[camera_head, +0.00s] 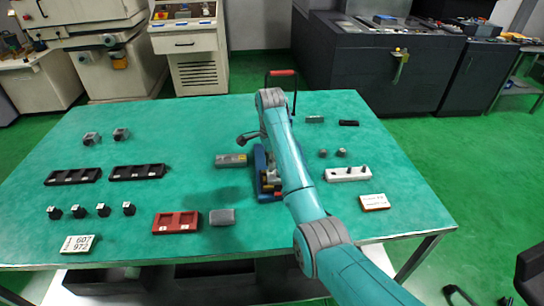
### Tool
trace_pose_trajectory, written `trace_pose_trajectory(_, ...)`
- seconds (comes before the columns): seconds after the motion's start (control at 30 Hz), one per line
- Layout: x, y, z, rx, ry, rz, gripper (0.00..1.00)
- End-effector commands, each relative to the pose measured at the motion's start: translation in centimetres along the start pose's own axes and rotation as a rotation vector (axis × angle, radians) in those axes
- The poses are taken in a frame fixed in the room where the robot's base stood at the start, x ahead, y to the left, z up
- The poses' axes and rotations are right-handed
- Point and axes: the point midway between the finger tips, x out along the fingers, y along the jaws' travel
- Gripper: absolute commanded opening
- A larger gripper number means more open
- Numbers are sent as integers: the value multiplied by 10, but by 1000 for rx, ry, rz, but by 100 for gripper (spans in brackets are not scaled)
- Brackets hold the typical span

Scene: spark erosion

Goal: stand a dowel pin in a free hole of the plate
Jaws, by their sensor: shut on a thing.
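A white plate (347,174) lies on the right part of the green table. Small dark shapes show on its top; at least one near its right end looks like an upright pin, and the others are too small to tell as pins or holes. My arm reaches in from the lower right and bends over at the table's middle. I cannot make out a separate dowel pin.
A blue device (263,184) stands mid-table, partly behind my arm. A grey block (231,160), a red tray (177,223) and black trays (137,172) lie to the left. Two small grey parts (341,153) lie behind the plate; a labelled card (374,202) lies in front.

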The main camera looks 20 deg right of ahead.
Motion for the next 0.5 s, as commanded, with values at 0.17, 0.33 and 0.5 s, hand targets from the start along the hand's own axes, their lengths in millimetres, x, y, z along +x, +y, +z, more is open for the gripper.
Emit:
trace_pose_trajectory(0.17, 12, 3, 5, -1, 0, 2, 0)
trace_pose_trajectory(0.33, 18, 4, 1, 1, 0, 0, 0)
trace_pose_trajectory(0.5, 22, 5, -4, 0, 0, 0, 0)
